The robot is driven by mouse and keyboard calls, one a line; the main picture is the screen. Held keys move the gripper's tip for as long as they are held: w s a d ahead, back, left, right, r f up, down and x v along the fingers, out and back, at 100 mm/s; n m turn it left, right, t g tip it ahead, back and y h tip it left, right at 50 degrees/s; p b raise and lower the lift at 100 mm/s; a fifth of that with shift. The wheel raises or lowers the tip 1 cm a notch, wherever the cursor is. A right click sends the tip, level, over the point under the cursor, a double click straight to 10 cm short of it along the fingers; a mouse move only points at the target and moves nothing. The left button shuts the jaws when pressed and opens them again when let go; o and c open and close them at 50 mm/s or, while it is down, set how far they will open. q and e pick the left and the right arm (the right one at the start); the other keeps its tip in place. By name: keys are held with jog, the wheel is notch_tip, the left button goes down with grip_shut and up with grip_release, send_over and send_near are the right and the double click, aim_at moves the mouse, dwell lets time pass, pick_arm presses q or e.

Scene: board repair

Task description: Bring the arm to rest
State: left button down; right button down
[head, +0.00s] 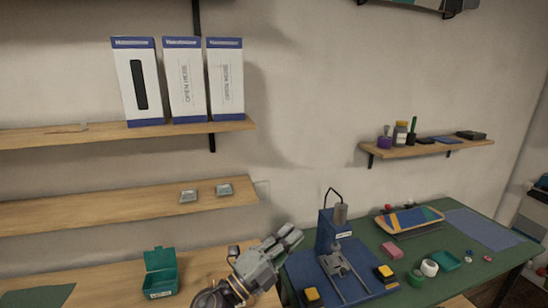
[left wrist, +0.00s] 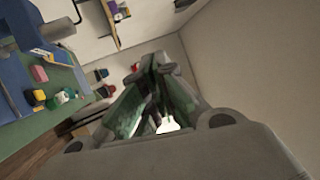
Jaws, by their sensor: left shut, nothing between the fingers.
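My left gripper (head: 290,236) shows at the lower middle of the head view, raised in front of the bench and pointing up and right. Its fingers are shut with nothing between them. In the left wrist view the closed fingertips (left wrist: 155,62) show at the centre, with the wall and bench behind. The gripper is just left of the blue press-like fixture (head: 330,232) and appears apart from it. My right gripper is in neither view.
A green bench (head: 440,285) at the right holds the fixture, a pink block (head: 392,251), tape rolls and a tray (head: 408,219). A green open box (head: 160,270) stands on the left wooden table. Shelves (head: 60,212) line the wall; three white boxes (head: 185,85) stand on the upper one.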

pick_arm(q)
jog(key=w+a+f+n+t+y, duration=0.2)
jog(key=a+n+t+y, duration=0.1)
jog(key=a+n+y, duration=0.35)
jog(key=w+a+f+n+t+y, duration=0.25)
jog(key=a+n+y, duration=0.25)
jog(key=n, duration=0.3)
jog(key=s+a+f+n+g+y, duration=0.45)
jog(key=a+f, duration=0.25)
jog(key=f, duration=0.3)
jog(key=s+a+f+n+g+y, duration=0.3)
jog(key=s+a+f+n+g, duration=0.25)
jog(key=f, duration=0.35)
jog(key=s+a+f+n+g+h, duration=0.15)
jog(key=s+f+g, duration=0.55)
jog(key=s, duration=0.7)
jog(key=s+f, duration=0.2)
jog(key=f, duration=1.6)
jog(key=s+f, duration=0.2)
jog(key=f, duration=1.5)
jog(key=s+a+f+g, duration=0.1)
jog(key=s+a+f, duration=0.1)
jog(key=s+f, duration=0.7)
jog(key=s+a+f, duration=0.2)
jog(key=s+f, duration=0.8)
jog(key=s, duration=0.2)
jog(key=shift+s+a+f+m+g, duration=0.15)
jog(key=shift+s+a+m+g, duration=0.1)
jog(key=shift+m+g, duration=0.1)
